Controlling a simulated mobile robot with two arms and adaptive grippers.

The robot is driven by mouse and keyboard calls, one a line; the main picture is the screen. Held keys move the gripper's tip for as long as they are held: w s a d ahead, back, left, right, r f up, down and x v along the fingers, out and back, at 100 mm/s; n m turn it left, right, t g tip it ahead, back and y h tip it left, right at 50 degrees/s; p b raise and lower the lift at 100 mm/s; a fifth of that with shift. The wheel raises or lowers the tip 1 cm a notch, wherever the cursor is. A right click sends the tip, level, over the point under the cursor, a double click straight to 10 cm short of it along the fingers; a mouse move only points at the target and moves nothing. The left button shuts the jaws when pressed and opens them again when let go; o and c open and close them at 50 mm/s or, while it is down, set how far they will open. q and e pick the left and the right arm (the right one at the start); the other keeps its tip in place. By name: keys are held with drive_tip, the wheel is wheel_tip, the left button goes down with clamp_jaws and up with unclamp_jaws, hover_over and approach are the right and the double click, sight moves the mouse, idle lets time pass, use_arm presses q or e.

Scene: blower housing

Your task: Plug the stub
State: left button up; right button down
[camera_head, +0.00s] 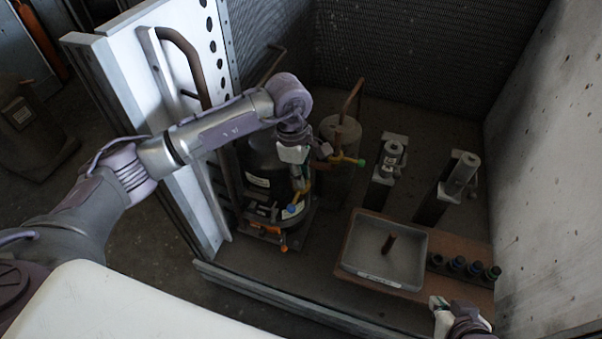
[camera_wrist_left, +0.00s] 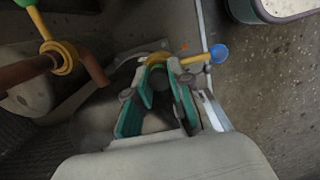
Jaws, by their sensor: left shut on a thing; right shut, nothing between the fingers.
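My left gripper (camera_head: 297,178) points down at the dark housing unit (camera_head: 258,172). In the left wrist view its green-padded fingers (camera_wrist_left: 158,88) are closed on a small dark round piece, probably a plug, mostly hidden between the pads. Right at the fingertips is a yellow ring fitting with a yellow lever (camera_wrist_left: 190,60) ending in a blue knob (camera_wrist_left: 219,53). I cannot tell whether the dark piece sits in the fitting. A second yellow fitting (camera_wrist_left: 64,58) with a green-tipped lever is on a brown pipe. My right gripper (camera_head: 440,304) is shut and empty at the bottom right.
A grey tray (camera_head: 415,245) holding a brown cylinder (camera_head: 389,243) lies on a brown board, beside several dark cylindrical pieces (camera_head: 457,263). Two upright clamp-like stands (camera_head: 384,172) (camera_head: 448,190) are behind. An open white door panel (camera_head: 185,120) borders the left; a wall borders the right.

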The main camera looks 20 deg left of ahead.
use_arm(q)
drive_tip(key=o, duration=1.4)
drive_tip(key=shift+r, duration=0.1)
